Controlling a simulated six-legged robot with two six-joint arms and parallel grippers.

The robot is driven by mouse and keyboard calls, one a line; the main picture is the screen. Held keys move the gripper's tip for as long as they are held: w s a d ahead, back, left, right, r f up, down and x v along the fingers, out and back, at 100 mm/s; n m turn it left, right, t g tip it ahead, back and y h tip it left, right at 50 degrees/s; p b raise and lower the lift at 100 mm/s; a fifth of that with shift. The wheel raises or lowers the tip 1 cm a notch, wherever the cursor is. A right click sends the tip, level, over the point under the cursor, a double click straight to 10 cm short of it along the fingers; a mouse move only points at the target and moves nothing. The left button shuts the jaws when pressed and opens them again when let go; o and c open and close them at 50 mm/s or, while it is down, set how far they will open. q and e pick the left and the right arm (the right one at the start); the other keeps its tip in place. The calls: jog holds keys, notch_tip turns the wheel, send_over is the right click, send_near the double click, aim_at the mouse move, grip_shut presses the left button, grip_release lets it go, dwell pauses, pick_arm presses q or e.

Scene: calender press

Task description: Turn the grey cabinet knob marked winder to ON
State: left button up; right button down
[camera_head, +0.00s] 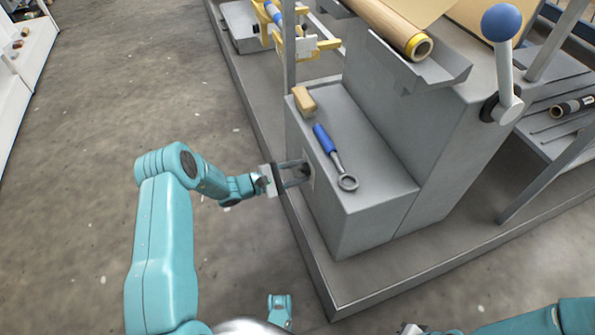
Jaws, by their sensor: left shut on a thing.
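The grey cabinet (340,205) stands on the machine's platform, below the roller. The knob (305,171) is on the cabinet's left side face, mostly hidden by my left gripper's fingers. My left gripper (299,173) reaches in from the left and is shut on the knob. A small pale plate shows behind the fingers; its marking and the knob's setting are too small to read. Only a bit of my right gripper (411,329) shows at the bottom edge, and its fingers cannot be made out.
A blue-handled ring wrench (333,155) and a tan block (304,100) lie on the cabinet top. A blue-balled lever (503,60) rises on the right. A roll (395,28) lies in a grey trough above. The concrete floor (110,110) at left is clear.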

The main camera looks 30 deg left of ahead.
pick_arm(q)
jog(key=o, duration=1.1)
jog(key=shift+c, duration=0.2)
jog(key=p+v, duration=0.4)
jog(key=v, duration=1.2)
pick_arm(e)
jog(key=shift+g, duration=0.3)
jog(key=r, duration=0.1)
jog(key=s+r, duration=0.1)
jog(key=r, duration=0.1)
jog(key=shift+s+a+r, duration=0.25)
jog(key=shift+a+r, duration=0.1)
jog(key=shift+r, duration=0.05)
pick_arm(q)
jog(key=shift+s+a, duration=0.1)
jog(key=shift+s, duration=0.05)
